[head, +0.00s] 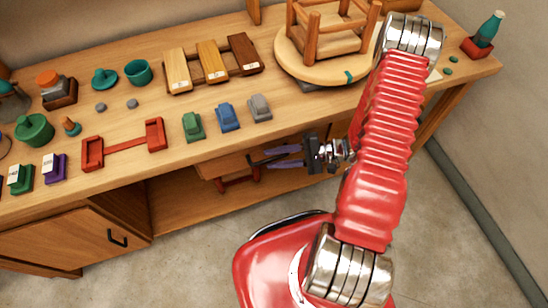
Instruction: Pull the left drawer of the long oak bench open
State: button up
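The long oak bench (330,112) runs across the head view. Under its front edge, near the middle, a wooden drawer front (215,164) shows with a red bar handle (236,183). My gripper (262,158) reaches in from the right below the bench edge. Its two dark purple fingers point left and stand apart, with nothing seen between them. The fingertips are close to the right end of the red handle; I cannot tell whether they touch it. My gripper and arm hide what lies to the right under the bench top.
A cupboard door (75,245) with a black handle (117,238) is at the lower left. The top holds a red holder (125,147), small green, blue and grey blocks (228,117), and an upturned stool (332,35). An open shelf (185,205) lies below; the floor in front is clear.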

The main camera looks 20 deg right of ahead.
jog(key=shift+a, duration=0.15)
grip_shut()
dwell(0.4)
jog(key=shift+a+f, duration=0.1)
